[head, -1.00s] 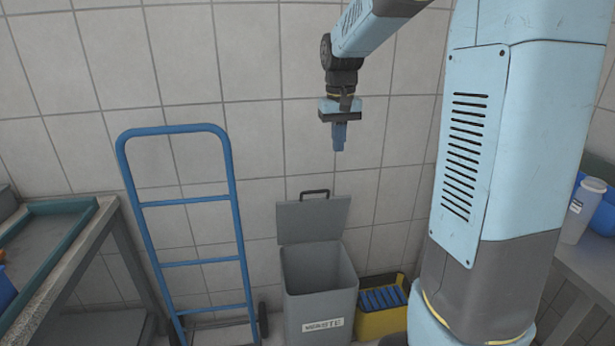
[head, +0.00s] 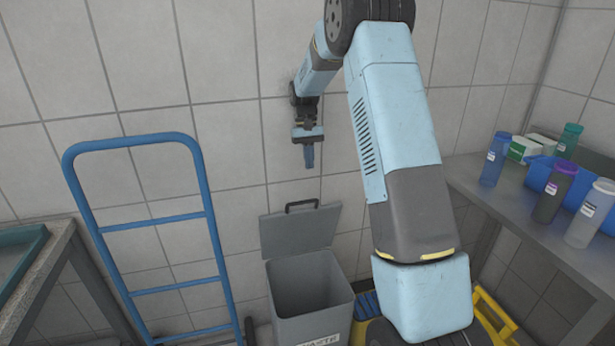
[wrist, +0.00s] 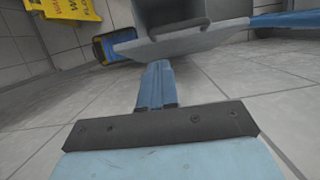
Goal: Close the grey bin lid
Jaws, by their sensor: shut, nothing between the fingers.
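The grey bin (head: 310,300) stands on the floor against the tiled wall, with a label on its front. Its lid (head: 300,230) is open, standing up at the back with a dark handle (head: 301,205) on its top edge. My gripper (head: 310,166) is shut and empty, pointing down above the lid and apart from it. In the wrist view my gripper's fingers (wrist: 156,75) are shut just below the lid (wrist: 180,42) in the picture, and the bin's grey body shows beyond it.
A blue hand truck (head: 212,250) stands left of the bin. A bench (head: 530,225) with bottles stands at the right, and another bench (head: 50,265) at the left.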

